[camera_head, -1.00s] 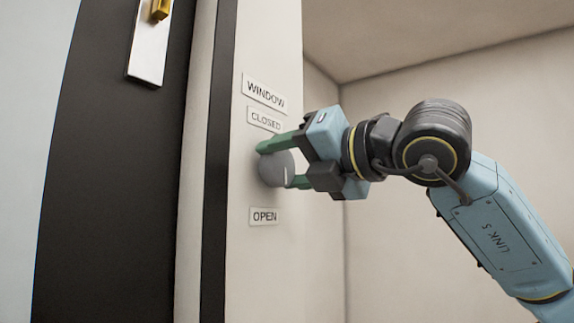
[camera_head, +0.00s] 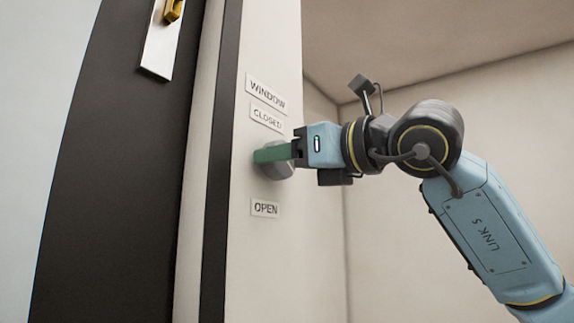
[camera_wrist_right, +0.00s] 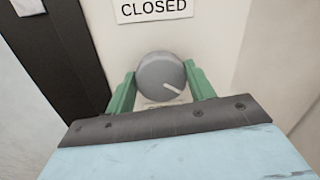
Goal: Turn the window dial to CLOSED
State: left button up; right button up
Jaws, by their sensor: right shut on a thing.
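The window dial (camera_head: 276,171) is a round grey knob on the pale wall panel, between the CLOSED label (camera_head: 266,117) above and the OPEN label (camera_head: 265,208) below. My right gripper (camera_head: 268,157) is shut on it; in the head view the near green finger covers much of the dial and hides its mark. In the right wrist view the dial (camera_wrist_right: 160,77) sits between the two green fingers, one on each side. Its white mark points to the lower right, away from the CLOSED label (camera_wrist_right: 153,9) above. My left gripper is out of view.
A WINDOW label (camera_head: 266,92) is above CLOSED. A dark door or panel (camera_head: 125,150) with a brass fitting (camera_head: 173,11) on a white plate is at the left. The room right of the panel edge is open, with a plain back wall (camera_head: 400,240).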

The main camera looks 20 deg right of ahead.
jog(key=shift+d+n+g+y+p, duration=0.1)
jog(key=shift+n+g+y+p, duration=0.55)
jog(key=shift+n, duration=3.9)
jog(key=shift+n+g+p, duration=0.2)
jog(key=shift+n+p, duration=0.95)
jog(key=shift+n, duration=3.35)
jog(key=shift+d+n+g+y+p, duration=0.1)
jog(key=shift+n+g+y+p, duration=0.55)
jog(key=shift+n, duration=3.9)
jog(key=shift+a+f+h+p, duration=0.1)
jog(key=shift+f+h+p, duration=0.05)
jog(key=shift+h+p, duration=0.15)
jog(key=o, duration=1)
jog(key=shift+c, duration=0.2)
